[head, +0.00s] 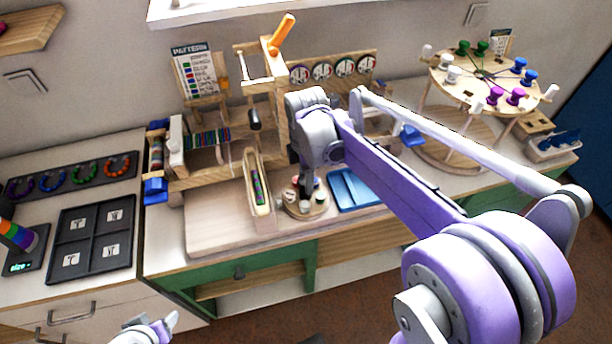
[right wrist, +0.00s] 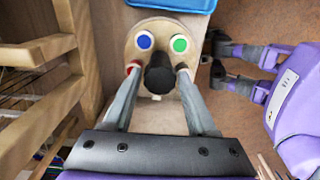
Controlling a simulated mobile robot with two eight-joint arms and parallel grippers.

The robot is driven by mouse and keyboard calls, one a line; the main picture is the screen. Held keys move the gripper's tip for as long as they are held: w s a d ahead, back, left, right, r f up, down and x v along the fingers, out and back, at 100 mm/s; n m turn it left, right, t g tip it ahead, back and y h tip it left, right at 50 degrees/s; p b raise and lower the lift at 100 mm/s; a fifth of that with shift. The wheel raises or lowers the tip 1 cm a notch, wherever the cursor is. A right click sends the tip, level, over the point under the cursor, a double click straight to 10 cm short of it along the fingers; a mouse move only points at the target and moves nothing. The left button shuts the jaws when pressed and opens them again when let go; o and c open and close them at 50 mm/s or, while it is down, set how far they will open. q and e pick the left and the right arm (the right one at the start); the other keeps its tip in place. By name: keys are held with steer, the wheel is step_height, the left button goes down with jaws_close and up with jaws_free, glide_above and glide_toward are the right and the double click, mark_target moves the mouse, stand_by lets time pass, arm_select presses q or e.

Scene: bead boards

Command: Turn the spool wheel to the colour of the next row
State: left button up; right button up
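A small round wooden wheel (head: 293,208) stands on the bench, left of the blue tray. In the right wrist view the wheel (right wrist: 133,47) carries a blue spot, a green spot, a partly hidden red one and a white one around a black centre knob (right wrist: 160,75). My right gripper (right wrist: 160,72) is over the wheel, its fingers on either side of the knob. Gaps show between fingers and knob, so it looks open. In the head view the right gripper (head: 308,178) partly hides the wheel. My left gripper (head: 152,328) is at the bottom edge, partly cut off.
A wooden loom frame (head: 205,170) with an orange-handled lever (head: 282,34) stands behind left. A pattern card (head: 194,72) is on the wall side. A blue tray (head: 352,188) lies right of the wheel. A larger round stand (head: 483,72) with coloured spools is far right.

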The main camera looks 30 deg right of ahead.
jaws_close()
steer(key=shift+m, duration=0.3)
